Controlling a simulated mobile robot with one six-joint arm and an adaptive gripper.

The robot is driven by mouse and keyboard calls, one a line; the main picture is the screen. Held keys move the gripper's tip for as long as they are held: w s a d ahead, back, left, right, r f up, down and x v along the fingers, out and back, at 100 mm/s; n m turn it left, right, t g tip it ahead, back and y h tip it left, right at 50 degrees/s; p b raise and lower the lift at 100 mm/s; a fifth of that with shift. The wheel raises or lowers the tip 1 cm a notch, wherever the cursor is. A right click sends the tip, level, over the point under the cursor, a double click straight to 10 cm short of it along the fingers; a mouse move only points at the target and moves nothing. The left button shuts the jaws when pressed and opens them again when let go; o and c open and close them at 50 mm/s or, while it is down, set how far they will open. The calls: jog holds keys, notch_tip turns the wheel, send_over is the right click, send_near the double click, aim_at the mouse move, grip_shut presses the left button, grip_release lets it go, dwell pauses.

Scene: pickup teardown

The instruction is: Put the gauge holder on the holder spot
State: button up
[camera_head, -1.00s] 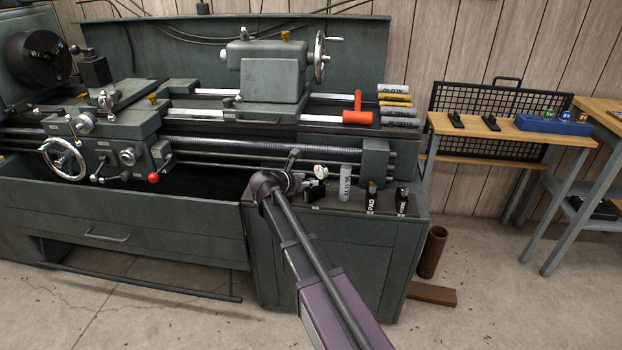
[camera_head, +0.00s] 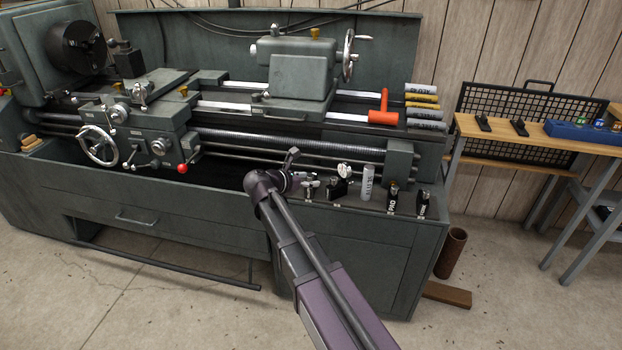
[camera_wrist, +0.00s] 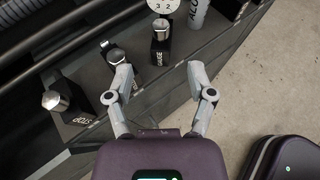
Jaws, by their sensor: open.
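The gauge holder (camera_wrist: 160,53) is a small black block with lettering on its front and a white dial above it, upright in the upper middle of the wrist view. In the head view it (camera_head: 338,188) stands on the lathe's right cabinet top, just right of my gripper. My gripper (camera_wrist: 160,75) is open and empty, its fingers spread in front of the holder and apart from it. In the head view my gripper (camera_head: 298,182) is partly hidden behind my own arm. I cannot make out a marked holder spot in either view.
A grey cylinder (camera_head: 367,182) and two black holders (camera_head: 392,198) (camera_head: 422,204) stand right of the gauge holder. In the wrist view, a black block marked STOP (camera_wrist: 72,108) and another silver-topped piece (camera_wrist: 116,58) stand left. A wooden bench (camera_head: 550,135) is at right.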

dwell(0.4)
jog(key=s+d+f+m+g+y, duration=0.2)
jog(key=s+d+f+m+y, duration=0.1)
jog(key=s+m, duration=0.5)
jog(key=s+d+f+m+g+y, duration=0.3)
jog(key=s+d+f+m+y, duration=0.1)
jog(key=s+m, duration=0.4)
jog(key=s+d+f+m+g+y, duration=0.3)
jog(key=s+f+m+y, duration=0.1)
jog(key=s+m, duration=0.4)
jog(key=shift+d+f+m, duration=0.25)
jog(key=shift+d+m, duration=0.05)
jog(key=shift+m, duration=0.4)
notch_tip(320, 180, up, 21)
jog(key=p, duration=2)
jog(key=shift+f+p, duration=0.2)
jog(key=shift+p, duration=0.1)
